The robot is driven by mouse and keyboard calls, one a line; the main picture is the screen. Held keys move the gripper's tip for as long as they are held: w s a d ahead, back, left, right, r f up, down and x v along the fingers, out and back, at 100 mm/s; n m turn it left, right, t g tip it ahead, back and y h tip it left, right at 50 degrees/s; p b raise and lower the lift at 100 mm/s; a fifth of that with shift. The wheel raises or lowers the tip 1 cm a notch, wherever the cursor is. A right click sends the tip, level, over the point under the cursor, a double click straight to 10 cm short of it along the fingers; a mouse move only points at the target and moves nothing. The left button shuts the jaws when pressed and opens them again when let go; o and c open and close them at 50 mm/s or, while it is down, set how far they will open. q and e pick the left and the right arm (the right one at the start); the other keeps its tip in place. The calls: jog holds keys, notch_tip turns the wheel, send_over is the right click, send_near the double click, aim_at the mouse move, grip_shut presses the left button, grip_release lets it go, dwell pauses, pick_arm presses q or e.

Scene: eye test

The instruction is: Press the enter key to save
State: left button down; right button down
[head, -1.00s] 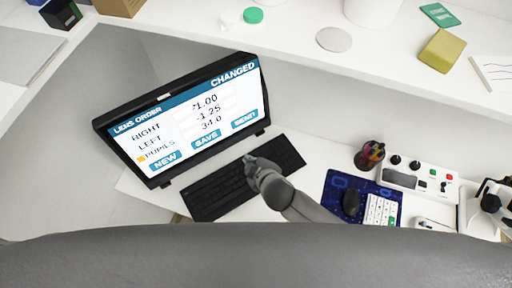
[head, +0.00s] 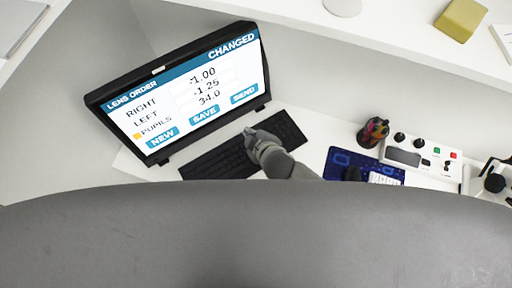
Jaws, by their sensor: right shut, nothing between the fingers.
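A black keyboard (head: 215,160) lies on the white desk in front of a monitor (head: 185,92). The screen reads LENS ORDER and CHANGED, with RIGHT -1.00, LEFT -1.25, PUPILS 34.0, and NEW, SAVE and SEND buttons. An orange mark is beside PUPILS. My right gripper (head: 249,134) is shut and empty over the right half of the keyboard. It hides some keys, and I cannot tell whether it touches them. The enter key cannot be made out. My left gripper is not in view.
Right of the keyboard are a blue mat (head: 341,159) with a dark mouse, a pen cup (head: 373,132) and a white control box (head: 425,157). A white shelf (head: 290,20) runs behind, with a yellow block (head: 461,19). My grey body covers the bottom.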

notch_tip(320, 180, down, 6)
jog(key=b, duration=0.5)
jog(key=shift+f+b, duration=0.4)
jog(key=shift+f, duration=0.1)
jog(key=shift+f, duration=0.15)
dwell(0.7)
jog(key=shift+f, duration=0.25)
jog(key=shift+f+b, duration=0.35)
jog(key=shift+f, duration=0.15)
dwell(0.6)
dwell(0.3)
jog(key=shift+r+p, duration=0.95)
jog(key=shift+p, duration=0.15)
